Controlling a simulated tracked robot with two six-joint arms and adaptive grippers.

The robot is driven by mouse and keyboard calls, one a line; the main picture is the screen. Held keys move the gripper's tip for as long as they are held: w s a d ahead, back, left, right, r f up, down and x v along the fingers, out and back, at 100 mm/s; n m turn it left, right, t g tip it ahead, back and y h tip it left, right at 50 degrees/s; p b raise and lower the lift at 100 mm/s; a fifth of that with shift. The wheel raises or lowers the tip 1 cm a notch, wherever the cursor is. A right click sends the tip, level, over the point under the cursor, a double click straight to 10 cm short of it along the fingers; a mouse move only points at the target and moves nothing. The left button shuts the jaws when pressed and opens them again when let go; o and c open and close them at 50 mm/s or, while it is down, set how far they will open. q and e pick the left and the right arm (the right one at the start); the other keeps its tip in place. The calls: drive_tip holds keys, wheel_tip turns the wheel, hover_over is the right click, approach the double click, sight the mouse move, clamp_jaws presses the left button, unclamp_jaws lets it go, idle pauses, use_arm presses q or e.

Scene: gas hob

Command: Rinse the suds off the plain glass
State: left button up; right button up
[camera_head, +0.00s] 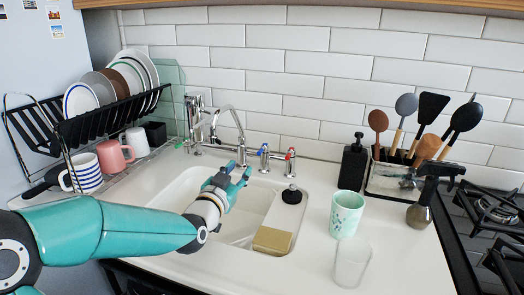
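The plain glass (352,264) is clear and stands upright on the white counter at the front right, right of the sink. Whether suds are on it is too small to tell. My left gripper (241,172) is over the sink basin (254,197), below and near the curved tap (229,112), well apart from the glass. Its fingers are small and seen from behind, so I cannot tell if they are open. The tap handles, one blue (264,153) and one red (290,156), stand behind the basin. My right gripper is not in view.
A patterned green-white cup (346,214) stands just behind the glass. A sponge (272,240) lies at the sink's front edge. A black soap bottle (353,163), utensil holder (388,180) and spray bottle (420,207) stand at right. A loaded dish rack (98,121) is at left.

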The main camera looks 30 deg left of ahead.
sight(259, 152)
use_arm(q)
drive_tip(key=x, duration=0.4)
drive_tip(key=f+x, duration=0.1)
drive_tip(key=x, duration=0.8)
drive_tip(key=shift+w+d+f+p, duration=0.25)
drive_tip(key=shift+p, duration=0.05)
drive_tip(key=shift+c, duration=0.2)
clamp_jaws()
